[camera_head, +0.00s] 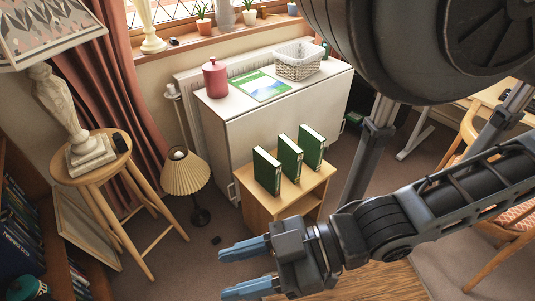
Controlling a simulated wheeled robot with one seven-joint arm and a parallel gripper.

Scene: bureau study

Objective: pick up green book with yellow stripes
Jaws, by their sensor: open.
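Three upright green books stand in a row on a small wooden cabinet (254,205) in the middle of the view. They are the left book (267,171), the middle book (289,157) and the right book (311,147). Each has pale page edges; the picture is too small to show yellow stripes. My gripper (235,272) has blue fingers pointing left. It is open and empty, in front of the cabinet and below the books in the picture, apart from them.
A white cabinet (245,130) behind holds a red jar (215,78), a magazine (262,86) and a white basket (298,60). A pleated lamp (185,174) and a wooden stool (96,172) stand left. A chair (507,232) is right. Some floor is clear.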

